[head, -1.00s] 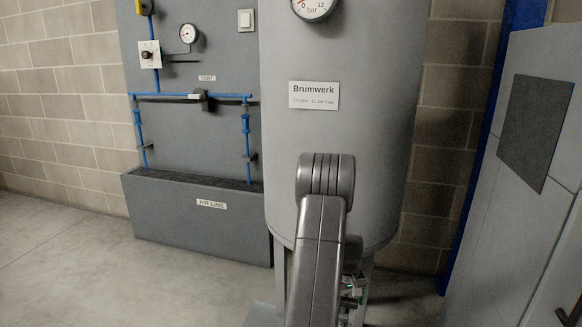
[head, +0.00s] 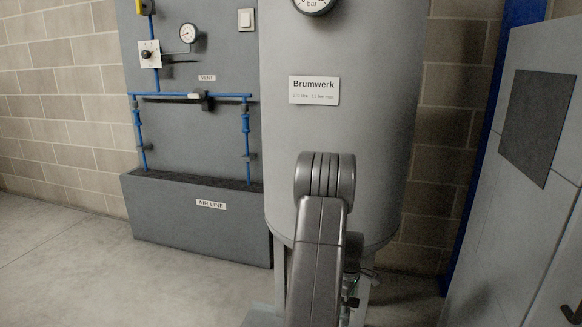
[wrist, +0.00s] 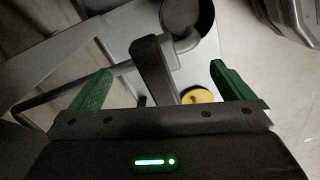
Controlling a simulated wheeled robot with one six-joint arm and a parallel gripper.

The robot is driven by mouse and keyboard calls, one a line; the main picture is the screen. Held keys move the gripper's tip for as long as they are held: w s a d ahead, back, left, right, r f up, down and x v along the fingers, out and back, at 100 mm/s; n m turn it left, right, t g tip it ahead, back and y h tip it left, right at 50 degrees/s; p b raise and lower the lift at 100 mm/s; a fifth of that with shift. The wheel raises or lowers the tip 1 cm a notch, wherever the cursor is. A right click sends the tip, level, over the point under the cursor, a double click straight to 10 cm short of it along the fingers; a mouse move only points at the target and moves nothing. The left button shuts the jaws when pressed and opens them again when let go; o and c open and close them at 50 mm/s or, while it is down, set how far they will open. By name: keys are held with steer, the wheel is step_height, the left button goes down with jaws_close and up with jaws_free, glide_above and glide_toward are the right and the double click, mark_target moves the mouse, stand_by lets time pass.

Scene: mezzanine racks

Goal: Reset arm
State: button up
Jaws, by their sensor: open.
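My arm rises in the lower middle of the head view, folded in front of the grey tank (head: 385,130) labelled Brumwerk. My gripper (wrist: 160,70) shows in the wrist view with its two green fingers well apart, so it is open. A dark bar (wrist: 153,70) shows between the fingers in the picture; its depth is unclear, and nothing is visibly gripped. In the head view my gripper is mostly hidden behind my forearm.
Left of the tank is a grey panel with blue pipes (head: 220,96), a gauge (head: 188,33) and a box labelled AIR LINE (head: 160,215). A grey cabinet (head: 520,240) stands at the right. The floor (head: 70,265) at left is clear. A yellow round part (wrist: 197,95) shows beyond the fingers.

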steer(key=shift+n+b, duration=0.45)
steer(key=shift+n, duration=1.15)
